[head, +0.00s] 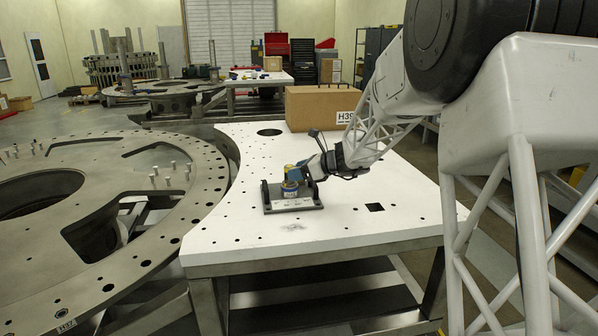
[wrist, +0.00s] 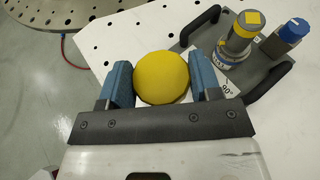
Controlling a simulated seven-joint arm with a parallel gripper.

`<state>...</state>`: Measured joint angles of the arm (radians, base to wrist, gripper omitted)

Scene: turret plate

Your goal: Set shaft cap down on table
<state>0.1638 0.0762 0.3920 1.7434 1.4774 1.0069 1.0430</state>
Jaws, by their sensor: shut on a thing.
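The shaft cap (wrist: 161,78) is a round yellow piece, seen from above in the wrist view. My gripper (wrist: 160,82) is shut on it, with one blue finger against each side. In the head view my gripper (head: 301,173) is low over the white table (head: 330,228), by the dark fixture with two handles. Whether the cap touches the table or hangs above it I cannot tell. The cap's underside is hidden.
The dark fixture (head: 293,207) stands on the table; it also shows in the wrist view (wrist: 213,46). It carries a silver, yellow-topped cylinder (wrist: 237,45) and a blue piece (wrist: 284,42). A cardboard box (head: 310,108) stands behind. The table front is clear, with several holes.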

